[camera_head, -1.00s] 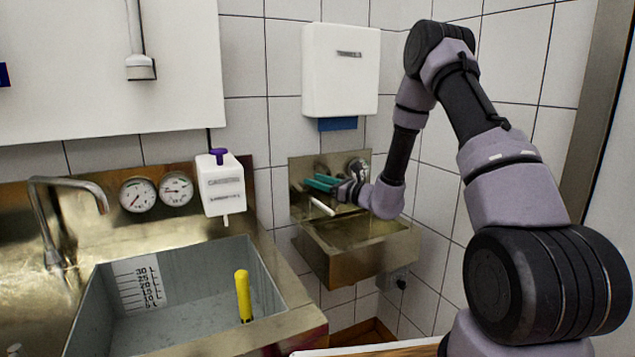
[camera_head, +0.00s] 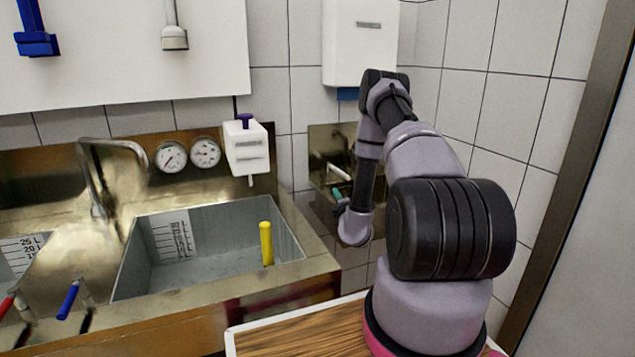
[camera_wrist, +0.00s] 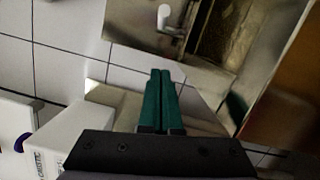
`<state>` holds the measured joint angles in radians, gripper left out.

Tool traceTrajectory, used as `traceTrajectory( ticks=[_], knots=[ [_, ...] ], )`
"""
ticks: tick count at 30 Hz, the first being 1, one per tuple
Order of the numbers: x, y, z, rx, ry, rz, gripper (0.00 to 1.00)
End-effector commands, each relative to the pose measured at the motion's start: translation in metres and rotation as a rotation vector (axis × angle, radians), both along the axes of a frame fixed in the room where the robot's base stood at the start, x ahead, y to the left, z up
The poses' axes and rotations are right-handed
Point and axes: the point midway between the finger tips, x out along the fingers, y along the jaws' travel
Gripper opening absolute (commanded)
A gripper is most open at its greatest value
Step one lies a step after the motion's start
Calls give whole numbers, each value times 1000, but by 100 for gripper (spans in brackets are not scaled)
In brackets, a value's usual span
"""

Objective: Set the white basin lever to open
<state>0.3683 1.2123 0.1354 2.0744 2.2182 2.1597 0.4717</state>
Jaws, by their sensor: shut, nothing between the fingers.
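The white lever (camera_head: 338,171) sits on the small metal hand basin (camera_head: 322,206) at the back wall. In the head view it slants down to the right. In the wrist view the white lever (camera_wrist: 165,17) is near the top edge, beyond my fingertips. My gripper (camera_head: 337,194) is in front of the basin, largely hidden by my arm. Its teal fingers (camera_wrist: 160,73) are together and empty, and they appear apart from the lever. My arm hides much of the basin.
A large sink (camera_head: 215,262) with a yellow upright handle (camera_head: 266,243) stands to the left. A white dispenser (camera_head: 246,147) hangs between sink and basin. A wall dispenser (camera_head: 362,42) is above the basin. A wooden-topped surface (camera_head: 300,333) lies in front.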

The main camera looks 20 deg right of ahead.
Motion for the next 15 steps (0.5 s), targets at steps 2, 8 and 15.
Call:
traceTrajectory(
  ticks=[2,8,15],
  knots=[
    [3,-4,-1,10,-2,-9,0],
    [32,-7,1,8,-5,-6,0],
    [84,-15,4,7,-4,-6,0]
  ],
)
